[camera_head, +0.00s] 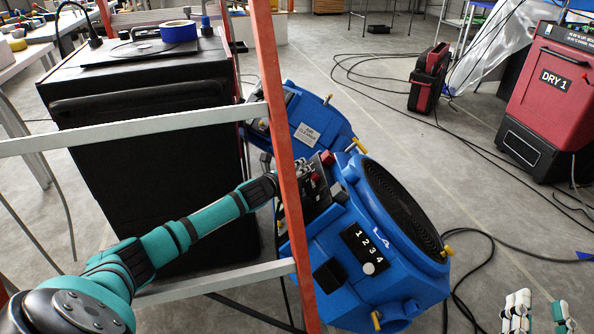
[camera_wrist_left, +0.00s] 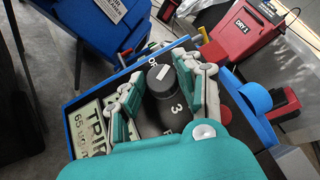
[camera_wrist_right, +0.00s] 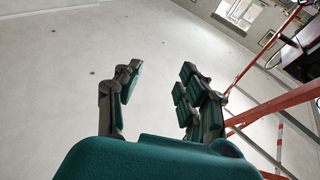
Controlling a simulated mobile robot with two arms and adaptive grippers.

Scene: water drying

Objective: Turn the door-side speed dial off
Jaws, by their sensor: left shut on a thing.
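A round black dial (camera_wrist_left: 159,80) with a white pointer mark sits on the dark control panel of a blue machine in the left wrist view. Letters like "OF" and a "3" are printed around it. My left gripper (camera_wrist_left: 167,84) has its fingers on both sides of the dial and is shut on it. In the head view the left arm reaches behind an orange post to the panel of the blue fan unit (camera_head: 385,240), and its fingertips are largely hidden. My right gripper (camera_wrist_right: 160,85) is open and empty over bare floor; its fingers also show at the bottom right of the head view (camera_head: 540,314).
A second blue unit (camera_head: 310,120) and a black cabinet (camera_head: 150,160) are behind. A red "DRY 1" machine (camera_head: 552,80) stands right. Cables cross the floor.

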